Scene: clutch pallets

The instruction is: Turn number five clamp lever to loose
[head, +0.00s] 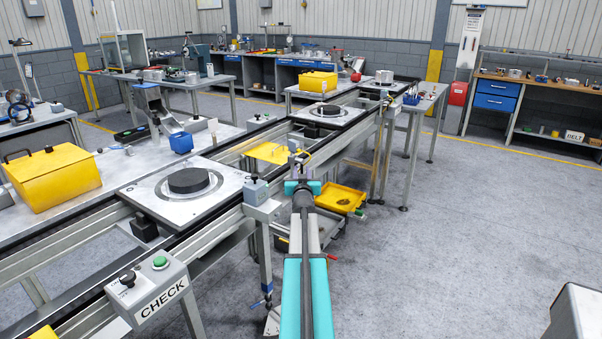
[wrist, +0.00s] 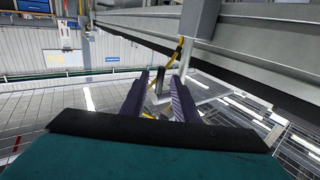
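My gripper (head: 298,163) is at the end of my arm, low beside the conveyor frame in the head view, and small there. In the wrist view my gripper (wrist: 160,92) shows two dark fingers set apart with a gap between them. A thin yellow-and-black piece (wrist: 174,56) lies beyond the fingertips, beside a grey post; I cannot tell whether it is a clamp lever or whether it touches a finger. A blue-ended lever (head: 267,289) shows on a frame leg in the head view. No number five can be read, so I cannot tell which lever it is.
The conveyor frame (wrist: 245,32) crosses the upper right of the wrist view. In the head view, a pallet with a dark disc (head: 189,180) sits on the conveyor, and a CHECK box (head: 152,284) is in front. A yellow tray (head: 340,197) stands below.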

